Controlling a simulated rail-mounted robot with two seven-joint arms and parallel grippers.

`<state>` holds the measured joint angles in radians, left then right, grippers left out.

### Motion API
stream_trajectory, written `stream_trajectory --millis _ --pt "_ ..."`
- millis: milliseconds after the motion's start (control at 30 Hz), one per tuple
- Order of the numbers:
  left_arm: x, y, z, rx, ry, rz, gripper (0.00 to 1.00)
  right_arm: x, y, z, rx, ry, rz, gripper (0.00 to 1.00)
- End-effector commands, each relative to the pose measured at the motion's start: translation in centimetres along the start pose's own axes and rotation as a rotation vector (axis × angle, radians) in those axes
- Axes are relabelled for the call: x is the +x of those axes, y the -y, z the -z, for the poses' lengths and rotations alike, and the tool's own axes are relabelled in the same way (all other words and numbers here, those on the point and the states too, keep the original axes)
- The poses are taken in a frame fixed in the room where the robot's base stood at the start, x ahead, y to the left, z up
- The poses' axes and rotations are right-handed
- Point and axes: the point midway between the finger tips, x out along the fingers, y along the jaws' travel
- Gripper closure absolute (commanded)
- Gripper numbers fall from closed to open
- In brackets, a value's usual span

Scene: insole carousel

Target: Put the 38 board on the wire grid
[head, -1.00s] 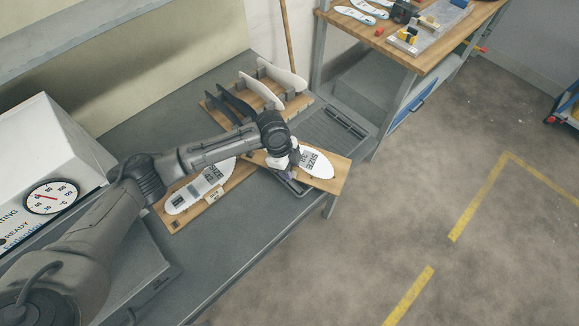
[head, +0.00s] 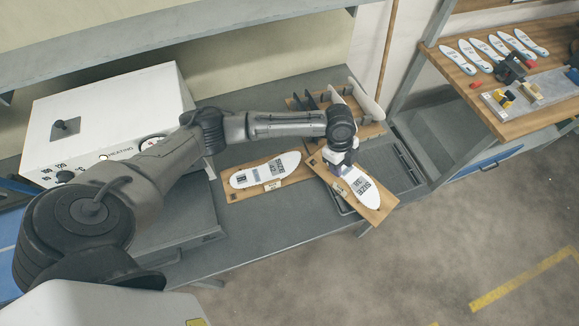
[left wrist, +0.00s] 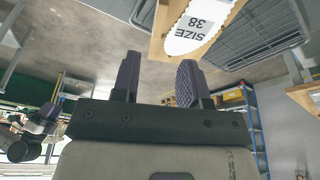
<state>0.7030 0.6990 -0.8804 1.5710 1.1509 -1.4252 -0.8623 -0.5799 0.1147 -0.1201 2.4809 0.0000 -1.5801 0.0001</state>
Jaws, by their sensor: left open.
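The 38 board (head: 379,213) is a wooden board with a white insole marked SIZE 38. In the head view it lies at the right end of the bench, over part of the dark wire grid (head: 396,172), with its near end past the bench's front edge. It also shows at the top of the left wrist view (left wrist: 160,37). My left gripper (head: 343,170) is by the board's upper part; in the left wrist view its two fingers (left wrist: 159,80) are apart with nothing between them. A dark gripper, seemingly my right one (left wrist: 38,125), shows at the left there, its jaws unclear.
A second insole board (head: 235,192) lies left of the 38 board. A wooden rack (head: 372,130) with upright insoles stands behind. A white heater box (head: 95,110) is at the left. A side table (head: 520,122) holding several insoles and tools is at the right.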

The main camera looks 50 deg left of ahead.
Motion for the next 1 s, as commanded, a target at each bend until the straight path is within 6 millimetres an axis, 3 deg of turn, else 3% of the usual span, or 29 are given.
stream_trajectory --millis 133,267,400,600,767,1000 --pt "0.6 -0.6 0.3 -0.001 -0.002 -0.003 0.60 0.1 0.0 0.0 0.000 0.000 0.000 0.57" --pt "3.0 -3.3 2.3 -0.017 -0.018 -0.004 0.60 0.1 0.0 0.0 0.000 0.000 0.000 0.57" --pt "6.2 -8.5 5.5 -0.096 -0.059 0.020 0.60 0.1 -0.1 0.0 -0.002 0.000 -0.001 0.57" --pt "7.8 -16.1 7.9 -0.357 -0.126 0.106 0.60 0.1 -0.2 -0.1 -0.007 0.002 -0.005 0.57" --pt "7.0 -21.2 6.6 -0.649 -0.139 0.192 0.60 0.1 -0.3 -0.1 -0.009 0.003 -0.007 0.57" --pt "4.6 -27.3 2.1 -1.044 -0.079 0.318 0.60 0.1 -0.3 -0.1 -0.009 0.003 -0.007 0.57"
